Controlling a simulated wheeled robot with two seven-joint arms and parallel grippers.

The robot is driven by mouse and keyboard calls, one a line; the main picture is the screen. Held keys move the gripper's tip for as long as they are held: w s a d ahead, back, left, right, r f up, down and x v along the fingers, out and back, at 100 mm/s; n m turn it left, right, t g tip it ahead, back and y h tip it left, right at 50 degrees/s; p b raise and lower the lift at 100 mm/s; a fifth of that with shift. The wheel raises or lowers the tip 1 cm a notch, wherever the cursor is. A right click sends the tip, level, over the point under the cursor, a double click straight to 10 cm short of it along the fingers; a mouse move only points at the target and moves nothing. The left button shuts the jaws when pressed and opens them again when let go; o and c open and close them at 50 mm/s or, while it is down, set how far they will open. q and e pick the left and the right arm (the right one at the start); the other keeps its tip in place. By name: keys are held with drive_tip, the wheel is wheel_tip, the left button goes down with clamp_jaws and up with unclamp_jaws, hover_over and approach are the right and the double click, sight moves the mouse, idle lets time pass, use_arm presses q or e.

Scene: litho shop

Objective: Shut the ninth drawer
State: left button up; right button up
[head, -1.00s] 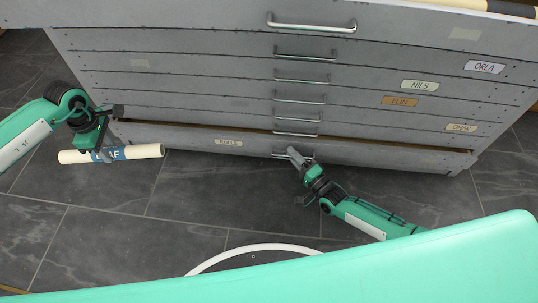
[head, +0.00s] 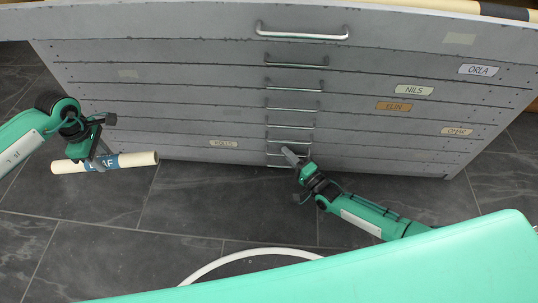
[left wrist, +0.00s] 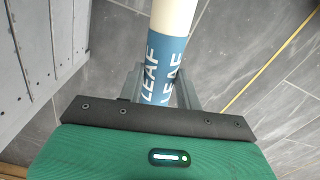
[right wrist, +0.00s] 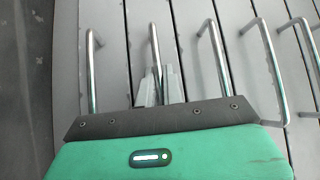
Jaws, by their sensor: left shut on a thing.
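The grey drawer cabinet (head: 180,85) fills the top of the head view, with a column of bar handles. Its drawer fronts look flush; no open gap shows. I cannot tell by count which drawer is the ninth. A low front bears a ROLLS label (head: 223,144). My right gripper (head: 290,157) is at the low handles; in the right wrist view its fingers (right wrist: 158,88) are close together at a handle bar (right wrist: 155,50). Whether they grip it is unclear. My left gripper (head: 103,160) is shut on a cream tube with a blue LEAF band (left wrist: 168,60), off the floor.
Name labels such as ORLA (head: 478,70) and NILS (head: 414,90) mark other drawers. A long roll (head: 440,7) lies on the cabinet top. A white hoop-like curve (head: 235,258) shows low in the head view. Dark tiled floor (head: 200,200) lies clear before the cabinet.

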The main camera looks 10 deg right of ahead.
drive_tip(key=o, duration=0.4)
drive_tip(key=shift+w+d, duration=0.15)
drive_tip(key=shift+d, duration=0.05)
drive_tip(key=shift+o, duration=0.2)
